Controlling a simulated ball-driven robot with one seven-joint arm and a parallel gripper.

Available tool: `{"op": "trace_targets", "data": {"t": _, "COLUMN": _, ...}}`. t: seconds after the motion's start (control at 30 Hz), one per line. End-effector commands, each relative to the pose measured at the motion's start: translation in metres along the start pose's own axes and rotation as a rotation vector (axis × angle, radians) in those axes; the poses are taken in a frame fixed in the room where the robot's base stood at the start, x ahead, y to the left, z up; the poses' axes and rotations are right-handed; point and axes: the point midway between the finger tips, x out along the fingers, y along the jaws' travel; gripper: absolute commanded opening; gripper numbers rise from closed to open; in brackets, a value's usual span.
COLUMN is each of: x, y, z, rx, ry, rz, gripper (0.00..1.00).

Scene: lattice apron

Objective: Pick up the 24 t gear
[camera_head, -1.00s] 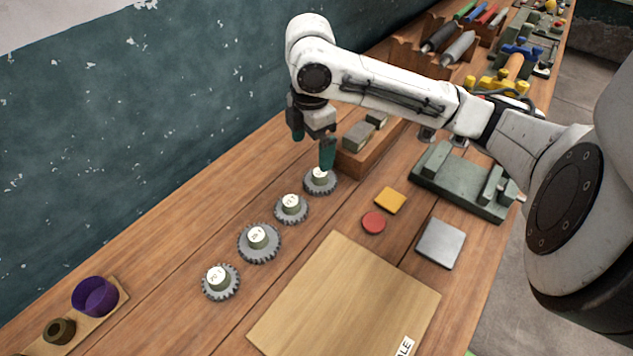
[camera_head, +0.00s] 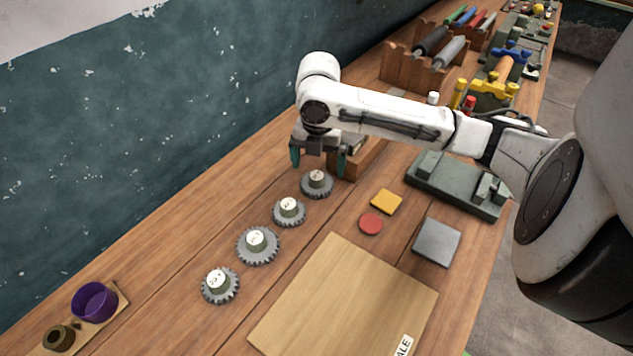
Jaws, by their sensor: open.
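Several grey toothed gears with white-labelled hubs stand in a diagonal row on the wooden bench. They are a far gear (camera_head: 317,184), a second gear (camera_head: 289,212), a larger third gear (camera_head: 257,246) and a near gear (camera_head: 220,285). The labels are too small to read surely, so I cannot tell which is the 24 t gear. My gripper (camera_head: 319,162) is open and empty, its dark green fingers spread left and right. It appears just above and behind the far gear; its exact height is unclear.
A wooden block (camera_head: 362,158) stands close behind my gripper. Right of the gears lie a yellow square (camera_head: 386,201), a red disc (camera_head: 371,224), a grey plate (camera_head: 437,242) and a wooden board (camera_head: 345,295). A purple cup (camera_head: 95,301) is at the near left.

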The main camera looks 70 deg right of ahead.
Motion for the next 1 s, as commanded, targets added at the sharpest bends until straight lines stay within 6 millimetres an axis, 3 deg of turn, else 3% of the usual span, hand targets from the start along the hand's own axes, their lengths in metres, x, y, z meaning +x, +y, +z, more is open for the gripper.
{"op": "trace_targets", "data": {"t": 0.17, "x": 0.011, "y": 0.001, "z": 0.000, "rx": 0.000, "ry": 0.001, "rz": -0.001, "gripper": 1.00}}
{"op": "trace_targets", "data": {"t": 0.5, "x": 0.054, "y": 0.004, "z": 0.000, "rx": 0.000, "ry": 0.000, "rz": 0.000, "gripper": 1.00}}
{"op": "trace_targets", "data": {"t": 0.77, "x": 0.057, "y": 0.004, "z": 0.000, "rx": 0.000, "ry": -0.001, "rz": 0.001, "gripper": 1.00}}
{"op": "trace_targets", "data": {"t": 1.0, "x": 0.057, "y": 0.004, "z": 0.000, "rx": 0.000, "ry": 0.000, "rz": 0.000, "gripper": 0.78}}
